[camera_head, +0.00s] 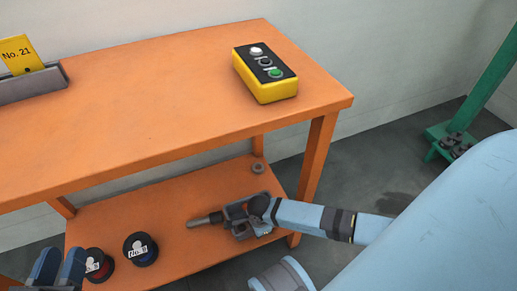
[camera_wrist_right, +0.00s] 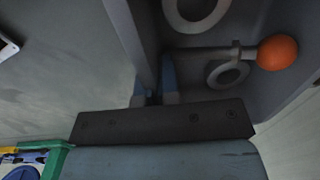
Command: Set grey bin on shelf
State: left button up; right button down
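In the right wrist view, a grey bin (camera_wrist_right: 142,40) shows its wall running down between the two blue fingers of my right gripper (camera_wrist_right: 154,97). The gripper appears shut on this wall. The bin holds pale rings and a rod with an orange ball. I cannot make out the bin or my right gripper in the head view. The orange table has a lower shelf (camera_head: 185,205) under its top (camera_head: 150,105). My left gripper (camera_head: 59,268) is at the bottom left of the head view, its blue fingers apart with nothing seen between them.
A dark grey tool-like thing (camera_head: 238,222) and small ring (camera_head: 258,168) are there too. A yellow button box (camera_head: 265,76) sits on top. A green post (camera_head: 482,95) stands right.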

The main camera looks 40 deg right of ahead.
jog(key=shift+f, duration=0.6)
jog(key=shift+r, duration=0.1)
pick_arm(q)
jog(key=shift+w+a+r+m, duration=0.15)
jog(key=shift+w+r+m, duration=0.15)
pick_arm(e)
jog(key=c, duration=1.4)
grip_release()
pick_arm(q)
jog(key=shift+s+f, duration=0.1)
pick_arm(e)
jog(key=shift+o, duration=0.2)
